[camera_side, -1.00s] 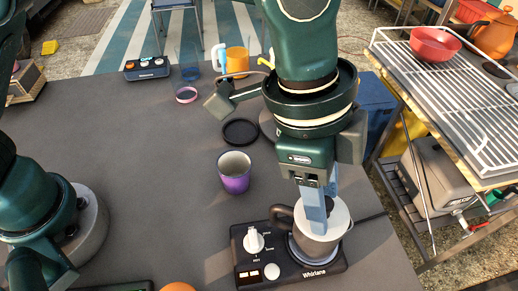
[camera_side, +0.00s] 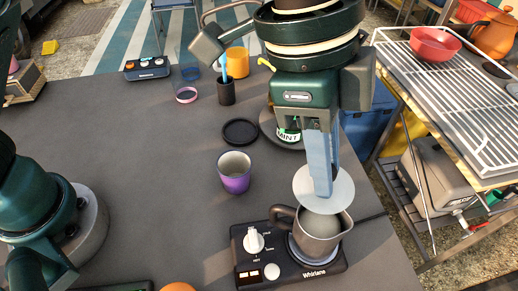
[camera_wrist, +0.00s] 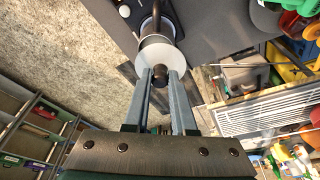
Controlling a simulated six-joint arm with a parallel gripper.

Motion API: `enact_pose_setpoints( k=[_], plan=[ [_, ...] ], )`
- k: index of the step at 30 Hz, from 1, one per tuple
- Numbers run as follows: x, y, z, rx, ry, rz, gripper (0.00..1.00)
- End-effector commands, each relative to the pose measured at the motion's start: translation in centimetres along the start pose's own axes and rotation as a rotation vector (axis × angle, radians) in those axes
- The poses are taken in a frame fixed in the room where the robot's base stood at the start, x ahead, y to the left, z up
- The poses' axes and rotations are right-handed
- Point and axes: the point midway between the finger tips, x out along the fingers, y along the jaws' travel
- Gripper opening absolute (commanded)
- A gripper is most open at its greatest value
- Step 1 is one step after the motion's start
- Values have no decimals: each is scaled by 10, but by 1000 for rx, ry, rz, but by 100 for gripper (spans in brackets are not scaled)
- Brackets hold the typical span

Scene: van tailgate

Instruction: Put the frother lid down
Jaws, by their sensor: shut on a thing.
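The frother lid (camera_side: 313,196) is a pale, flat disc, held a little above the frother jug. My gripper (camera_side: 326,190) points down and is shut on the lid's knob. In the wrist view the lid (camera_wrist: 157,58) sits at the tips of my gripper (camera_wrist: 160,75), with the dark knob between the two fingers. The jug (camera_side: 319,228) is grey metal with a dark handle, and its open top shows below the lid. It stands on the frother base (camera_side: 290,256), which has a white knob and the word Whirlane.
A purple cup (camera_side: 234,175) and a black round lid (camera_side: 240,132) stand left of my gripper. A jar labelled MINT (camera_side: 288,134) is partly hidden behind it. A black holder (camera_side: 226,92) and an orange mug (camera_side: 237,62) are farther back. The table left of the cup is clear.

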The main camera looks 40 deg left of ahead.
Motion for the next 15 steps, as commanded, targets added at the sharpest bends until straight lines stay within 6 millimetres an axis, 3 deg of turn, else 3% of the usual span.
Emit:
enact_pose_setpoints(
  k=[9, 15],
  plan=[
    [-54, -42, 42, -8, 4, -4, 0],
    [-74, -58, 58, -4, 1, -2, 0]
  ],
)
